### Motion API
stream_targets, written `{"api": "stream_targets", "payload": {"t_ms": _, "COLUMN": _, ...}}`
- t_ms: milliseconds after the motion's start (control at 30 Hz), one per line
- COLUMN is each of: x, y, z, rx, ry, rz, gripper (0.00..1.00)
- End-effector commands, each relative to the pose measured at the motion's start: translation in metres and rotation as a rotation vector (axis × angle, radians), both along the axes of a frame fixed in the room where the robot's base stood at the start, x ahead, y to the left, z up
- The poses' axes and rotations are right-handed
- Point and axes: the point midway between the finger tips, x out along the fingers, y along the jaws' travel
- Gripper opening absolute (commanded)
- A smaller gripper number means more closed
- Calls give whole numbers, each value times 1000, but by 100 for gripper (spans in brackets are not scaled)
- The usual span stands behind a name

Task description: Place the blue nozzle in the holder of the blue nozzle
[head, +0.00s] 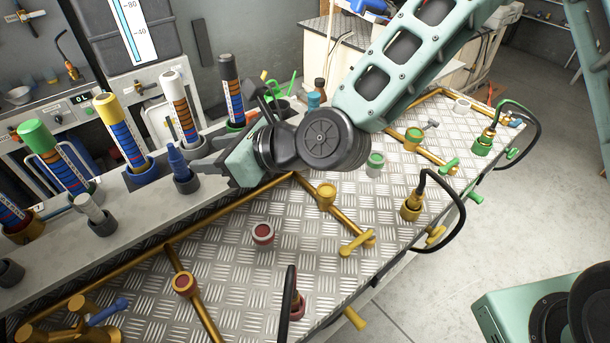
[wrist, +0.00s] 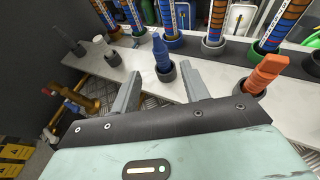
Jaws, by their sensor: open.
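The blue nozzle (head: 177,158) stands roughly upright in a dark cup-shaped holder (head: 187,183) on the pale ledge. In the wrist view the blue nozzle (wrist: 161,54) rises out of the dark ring of the holder (wrist: 166,73). My gripper (head: 203,160) is open, just right of the nozzle in the head view. In the wrist view its two fingers (wrist: 158,84) are spread wide, with the nozzle beyond and between them. I see no finger touching the nozzle. The nozzle's lower end is hidden inside the holder.
An orange nozzle (wrist: 267,69) stands in a holder to the right in the wrist view. A grey nozzle (head: 90,206) stands left of the blue one. Tall striped hoses, such as the yellow-capped one (head: 121,133), line the ledge behind. Yellow pipes and valves (head: 326,195) cover the metal tabletop.

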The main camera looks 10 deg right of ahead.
Motion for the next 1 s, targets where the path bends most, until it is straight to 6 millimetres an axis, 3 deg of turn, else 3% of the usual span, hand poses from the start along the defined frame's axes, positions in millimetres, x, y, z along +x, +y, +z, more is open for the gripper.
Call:
{"api": "stream_targets", "payload": {"t_ms": 167, "x": -4, "y": 0, "z": -2, "rx": -35, "ry": -28, "rz": 29, "gripper": 46}}
{"api": "stream_targets", "payload": {"t_ms": 367, "x": -37, "y": -17, "z": -24, "rx": -378, "ry": -292, "rz": 325, "gripper": 46}}
{"api": "stream_targets", "payload": {"t_ms": 533, "x": -72, "y": -59, "z": -40, "rx": -763, "ry": -607, "rz": 762, "gripper": 46}}
{"api": "stream_targets", "payload": {"t_ms": 700, "x": -100, "y": -113, "z": -37, "rx": -1028, "ry": -863, "rz": 1235, "gripper": 46}}
{"api": "stream_targets", "payload": {"t_ms": 833, "x": -124, "y": -155, "z": -24, "rx": -1124, "ry": -1019, "rz": 1610, "gripper": 46}}
{"api": "stream_targets", "payload": {"t_ms": 1000, "x": -154, "y": -200, "z": -3, "rx": -1100, "ry": -1169, "rz": 2018, "gripper": 46}}
